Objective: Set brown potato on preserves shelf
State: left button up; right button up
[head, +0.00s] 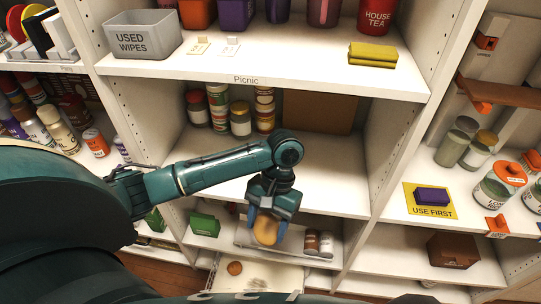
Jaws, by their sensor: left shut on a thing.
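My left gripper (266,222) points down and is shut on a rounded brown potato (265,231). It holds the potato in front of the lower middle shelf, near a pale tray. The fingers cover the potato's sides. Another small round brown thing (235,268) lies lower, in a pale pull-out bin (262,279). Several jars and cans (219,108) stand at the back left of the middle shelf (325,160), above the gripper. I cannot read a preserves label on any shelf. My right gripper is not in view.
A brown panel (318,113) stands at the back of the middle shelf, which is bare at front right. The shelf above, labelled Picnic, holds a grey bin (143,36) and yellow cloths (372,54).

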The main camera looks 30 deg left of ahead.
aim_at(332, 189)
jog(key=i+l+u, duration=0.25)
jog(key=l, duration=0.3)
jog(key=i+l+u, duration=0.15)
jog(key=l, duration=0.15)
jog(key=i+l, duration=0.15)
jog(key=i+l+u, duration=0.15)
jog(key=l, duration=0.15)
